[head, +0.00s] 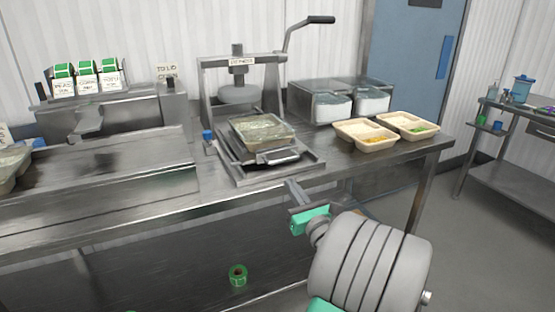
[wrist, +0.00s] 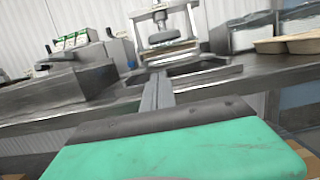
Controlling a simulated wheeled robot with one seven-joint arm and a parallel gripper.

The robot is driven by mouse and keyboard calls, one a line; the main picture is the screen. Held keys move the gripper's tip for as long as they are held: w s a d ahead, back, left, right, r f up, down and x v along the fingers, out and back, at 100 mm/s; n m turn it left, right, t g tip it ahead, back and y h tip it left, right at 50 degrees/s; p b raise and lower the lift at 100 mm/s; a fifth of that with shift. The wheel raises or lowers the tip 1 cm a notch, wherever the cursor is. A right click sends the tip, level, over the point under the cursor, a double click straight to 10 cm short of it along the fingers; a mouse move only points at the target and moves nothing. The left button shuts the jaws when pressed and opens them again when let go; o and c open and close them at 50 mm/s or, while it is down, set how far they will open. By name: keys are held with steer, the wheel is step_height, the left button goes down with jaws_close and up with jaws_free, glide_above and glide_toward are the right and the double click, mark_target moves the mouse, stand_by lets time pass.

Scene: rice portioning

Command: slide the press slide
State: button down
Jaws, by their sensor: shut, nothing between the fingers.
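The press (head: 238,80) stands on the steel table, with a round plate under its frame and a long lever at upper right. Its slide (head: 276,157) sits forward on the base, out in front of the round plate, with a handle at its front edge. A covered rectangular tray (head: 262,131) rests on the slide. My gripper (head: 293,191) is shut and empty, in front of and below the slide handle, apart from it. In the wrist view, the shut fingers (wrist: 157,92) point toward the press (wrist: 168,38), hiding part of its base.
Two clear bins (head: 338,100) stand right of the press. Two beige compartment trays (head: 365,135) with food lie near the table's right end. A steel machine (head: 110,110) with green-topped cartons is at left. A green roll (head: 238,275) shows below the table.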

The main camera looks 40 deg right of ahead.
glide_toward(270, 157)
steer(key=shift+w+d+r, duration=0.1)
steer(key=shift+w+r, duration=0.5)
steer(key=shift+w, duration=0.05)
steer(key=shift+w+d+r, duration=0.15)
steer(key=shift+w+d, duration=0.05)
steer(key=shift+w, duration=0.3)
steer(key=shift+w, duration=0.1)
steer(key=p+x, duration=0.3)
steer(key=x, duration=0.1)
steer(key=shift+w+d+f, duration=0.1)
steer(key=shift+w+f, duration=0.25)
